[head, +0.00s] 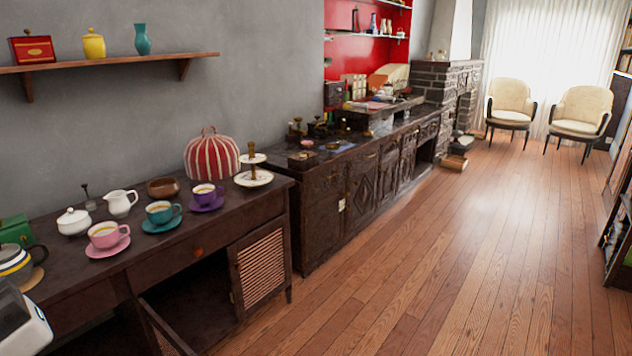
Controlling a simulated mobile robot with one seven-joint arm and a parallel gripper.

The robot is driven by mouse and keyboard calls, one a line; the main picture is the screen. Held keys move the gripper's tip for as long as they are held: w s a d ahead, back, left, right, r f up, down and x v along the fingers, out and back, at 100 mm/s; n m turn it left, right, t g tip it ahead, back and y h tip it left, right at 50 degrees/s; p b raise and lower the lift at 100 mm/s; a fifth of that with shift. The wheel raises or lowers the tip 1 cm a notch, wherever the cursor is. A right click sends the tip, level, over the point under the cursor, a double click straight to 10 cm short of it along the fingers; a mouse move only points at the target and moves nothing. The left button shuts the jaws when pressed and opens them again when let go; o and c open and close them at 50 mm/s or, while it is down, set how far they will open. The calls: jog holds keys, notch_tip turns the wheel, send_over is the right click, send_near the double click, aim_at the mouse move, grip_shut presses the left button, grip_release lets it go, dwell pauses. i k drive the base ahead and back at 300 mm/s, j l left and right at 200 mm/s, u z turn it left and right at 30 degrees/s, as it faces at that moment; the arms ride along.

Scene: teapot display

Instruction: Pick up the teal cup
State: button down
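The teal cup (158,216) stands upright on a teal saucer (150,228) near the front edge of the dark wooden sideboard (108,268). Its handle points right, and a yellowish fill shows inside it. A pink cup (103,238) on a pink saucer stands to its left, and a purple cup (203,196) on a purple saucer stands to its right. They are apart from the teal cup. A white part of my arm shows at the lower left corner, well away from the teal cup. My gripper's fingers are not in view.
Behind the cups stand a white creamer (120,203), a brown bowl (163,187) and a white sugar bowl (74,221). A striped tea cozy (212,156) and a tiered stand (253,172) are farther right. A sideboard door (260,268) hangs open. The wooden floor at right is clear.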

aim_at(159, 213)
jog(key=u, duration=1.05)
